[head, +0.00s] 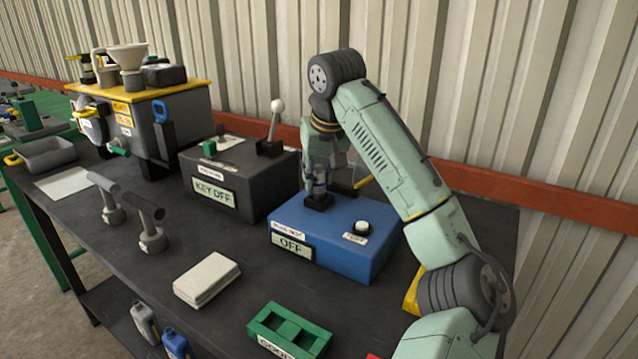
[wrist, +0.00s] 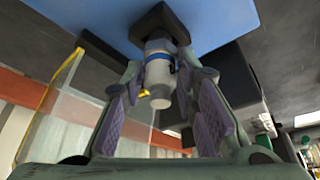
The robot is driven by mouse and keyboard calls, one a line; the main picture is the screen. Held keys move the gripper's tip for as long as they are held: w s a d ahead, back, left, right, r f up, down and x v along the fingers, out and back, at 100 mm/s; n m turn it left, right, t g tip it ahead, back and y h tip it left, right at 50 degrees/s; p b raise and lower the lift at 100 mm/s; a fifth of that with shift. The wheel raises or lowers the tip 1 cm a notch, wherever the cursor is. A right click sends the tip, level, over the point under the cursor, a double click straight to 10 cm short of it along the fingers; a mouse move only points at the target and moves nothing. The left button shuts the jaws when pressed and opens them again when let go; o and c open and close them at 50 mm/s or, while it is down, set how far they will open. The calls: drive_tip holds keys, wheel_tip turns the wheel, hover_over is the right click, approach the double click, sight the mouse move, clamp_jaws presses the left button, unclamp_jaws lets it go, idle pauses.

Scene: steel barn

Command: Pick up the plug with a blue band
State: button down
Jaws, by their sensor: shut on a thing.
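In the head view the plug (head: 319,187) shows just above the socket (head: 318,202), on the box's back left corner. My gripper (head: 320,172) points down over it. In the wrist view my gripper's fingers (wrist: 160,72) lie on both sides of the plug and are shut on it. I cannot tell whether the plug is still seated.
The blue box (head: 330,250) has an "OFF" label and a white knob (head: 362,227). A dark "KEY OFF" box (head: 235,185) with a lever stands to its left. A clear panel (wrist: 65,125) is beside my gripper. A white block (head: 207,278) and green tray (head: 290,330) lie in front.

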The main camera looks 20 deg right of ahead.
drive_tip(key=shift+b+v, duration=0.4)
drive_tip(key=shift+v, duration=0.5)
drive_tip(key=s+r, duration=0.4)
drive_tip(key=s, duration=1.1)
drive_tip(key=shift+a+r+b, duration=0.15)
drive_tip(key=shift+a+b, duration=0.05)
drive_tip(key=shift+b, duration=0.2)
drive_tip(key=shift+s, duration=0.15)
